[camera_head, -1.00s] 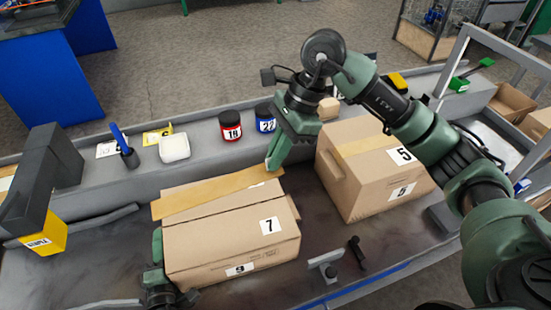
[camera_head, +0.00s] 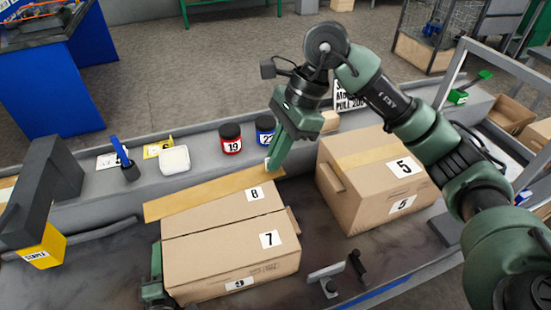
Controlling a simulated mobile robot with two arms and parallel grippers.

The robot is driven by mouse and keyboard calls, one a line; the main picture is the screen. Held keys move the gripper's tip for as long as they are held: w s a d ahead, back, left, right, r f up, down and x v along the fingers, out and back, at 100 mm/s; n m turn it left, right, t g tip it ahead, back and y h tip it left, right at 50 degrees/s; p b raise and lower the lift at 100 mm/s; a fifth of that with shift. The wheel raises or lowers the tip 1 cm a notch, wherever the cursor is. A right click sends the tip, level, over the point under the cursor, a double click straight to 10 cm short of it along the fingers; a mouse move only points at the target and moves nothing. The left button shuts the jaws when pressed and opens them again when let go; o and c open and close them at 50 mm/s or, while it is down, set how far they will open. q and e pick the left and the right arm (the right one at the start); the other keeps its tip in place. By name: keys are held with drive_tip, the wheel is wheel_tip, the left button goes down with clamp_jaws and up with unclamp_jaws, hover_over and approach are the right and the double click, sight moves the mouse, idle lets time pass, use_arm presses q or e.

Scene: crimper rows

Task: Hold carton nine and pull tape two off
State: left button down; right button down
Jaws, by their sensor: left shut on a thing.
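Carton nine (camera_head: 215,262) is a brown box with a 9 on its front and 7 and 8 on top. It stands on the dark bench, its top halves closed. A tan tape strip (camera_head: 195,194) runs slanting along the carton's back edge, beyond label 8; no number shows on it. My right gripper (camera_head: 271,165) is at the tape's right end and looks shut on it; the fingertips are partly hidden. My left gripper (camera_head: 155,288) is low at the carton's front left corner, shut on the carton; part of it is cut off by the picture edge.
Another carton marked 5 (camera_head: 345,200) stands to the right. Behind on a ledge are a red jar 19 (camera_head: 231,140), a blue jar (camera_head: 264,130), a white dish (camera_head: 175,160) and a blue-handled tool (camera_head: 121,155). A grey stapler-like machine (camera_head: 30,190) stands left. A metal bracket (camera_head: 327,278) is in front.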

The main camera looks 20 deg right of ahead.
use_arm(q)
drive_tip(key=shift+f, duration=0.1)
use_arm(e)
drive_tip(key=shift+r, duration=0.35)
use_arm(q)
drive_tip(key=c, duration=1.4)
unclamp_jaws()
drive_tip(key=shift+s, duration=0.15)
drive_tip(key=s, duration=1.1)
drive_tip(key=shift+s+a, duration=0.35)
drive_tip(key=shift+s, duration=0.15)
use_arm(e)
drive_tip(key=shift+s+f, duration=0.1)
